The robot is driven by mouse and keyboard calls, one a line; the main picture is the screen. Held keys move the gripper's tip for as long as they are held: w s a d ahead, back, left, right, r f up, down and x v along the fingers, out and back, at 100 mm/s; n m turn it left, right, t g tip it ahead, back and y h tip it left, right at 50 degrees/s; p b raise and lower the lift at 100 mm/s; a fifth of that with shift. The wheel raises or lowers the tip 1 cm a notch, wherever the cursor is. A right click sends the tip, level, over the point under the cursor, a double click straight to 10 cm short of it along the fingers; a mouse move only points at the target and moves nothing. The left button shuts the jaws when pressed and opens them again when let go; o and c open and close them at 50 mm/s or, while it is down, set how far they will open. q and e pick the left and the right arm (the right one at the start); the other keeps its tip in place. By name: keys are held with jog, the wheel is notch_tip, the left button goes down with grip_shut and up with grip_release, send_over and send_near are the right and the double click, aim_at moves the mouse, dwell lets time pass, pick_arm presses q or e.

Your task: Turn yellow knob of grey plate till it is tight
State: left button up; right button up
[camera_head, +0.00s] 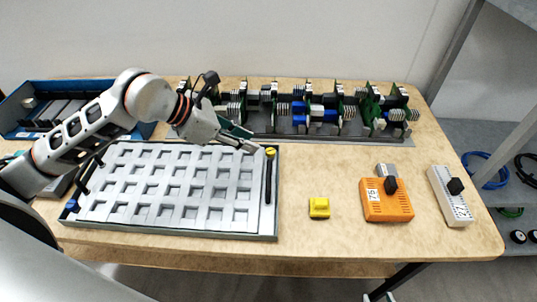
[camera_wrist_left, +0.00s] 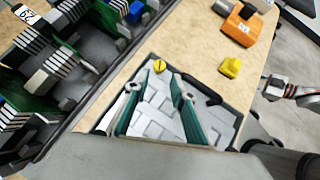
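The grey plate (camera_head: 190,232) lies on the table at the left, a tray-like panel with rows of square recesses. Its yellow knob (camera_head: 270,152) sits at the far right corner and also shows in the left wrist view (camera_wrist_left: 160,66). My left gripper (camera_head: 250,146) is above the plate's far edge, just left of the knob. In the left wrist view its two teal fingers (camera_wrist_left: 155,84) are spread with nothing between them, and the knob appears just beyond the tips. My right gripper (camera_wrist_left: 272,88) shows small at the right of that view, apparently open and empty, away from the plate.
A yellow block (camera_head: 319,208), an orange box (camera_head: 387,200) and a white module (camera_head: 450,195) stand to the right. A rack of circuit boards (camera_head: 310,112) runs along the back. A blue bin (camera_head: 60,92) is at the far left. The table between plate and yellow block is clear.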

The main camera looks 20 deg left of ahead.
aim_at(270, 151)
pick_arm(q)
jog(key=shift+x, duration=4)
grip_shut()
